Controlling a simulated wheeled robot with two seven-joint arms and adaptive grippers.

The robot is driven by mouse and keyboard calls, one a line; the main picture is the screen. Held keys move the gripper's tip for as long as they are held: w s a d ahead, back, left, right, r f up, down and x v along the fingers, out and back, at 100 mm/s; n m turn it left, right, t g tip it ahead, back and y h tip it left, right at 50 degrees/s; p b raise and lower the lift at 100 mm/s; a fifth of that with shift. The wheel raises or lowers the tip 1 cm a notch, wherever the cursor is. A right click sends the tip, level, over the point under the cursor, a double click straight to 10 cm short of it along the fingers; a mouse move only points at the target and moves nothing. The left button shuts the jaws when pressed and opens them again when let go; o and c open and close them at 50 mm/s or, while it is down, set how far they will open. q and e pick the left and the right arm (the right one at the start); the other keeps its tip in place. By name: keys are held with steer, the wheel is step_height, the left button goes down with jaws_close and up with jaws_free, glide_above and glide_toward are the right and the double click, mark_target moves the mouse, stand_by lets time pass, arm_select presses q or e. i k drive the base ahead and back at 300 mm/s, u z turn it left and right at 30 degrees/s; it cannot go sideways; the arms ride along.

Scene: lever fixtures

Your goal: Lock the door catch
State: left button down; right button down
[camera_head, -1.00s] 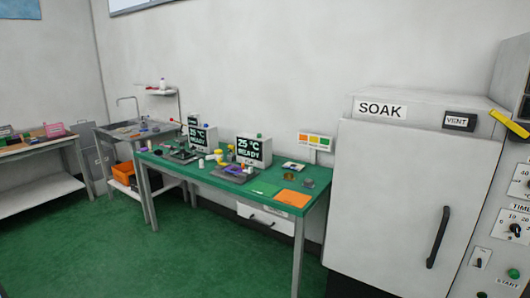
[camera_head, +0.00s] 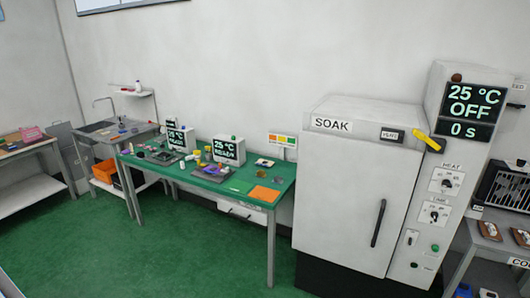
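The SOAK oven's door (camera_head: 340,190) is a large grey panel that looks shut, with a black vertical handle (camera_head: 378,223). A yellow lever (camera_head: 427,139), which looks like the door catch, sits at the door's top right corner. It slants down to the right to a dark pivot on the control column. Neither of my grippers is in the head view.
The control column (camera_head: 440,190) right of the door has a display reading 25 °C, OFF and 0 s, with knobs and a green button. A green-topped bench (camera_head: 233,187) stands left of the oven. A rack table (camera_head: 490,238) stands at the right. Green floor in front is clear.

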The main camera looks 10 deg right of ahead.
mark_target(417, 134)
steer(key=z, duration=0.75)
steer(key=i, duration=2.15)
steer(key=z, duration=0.45)
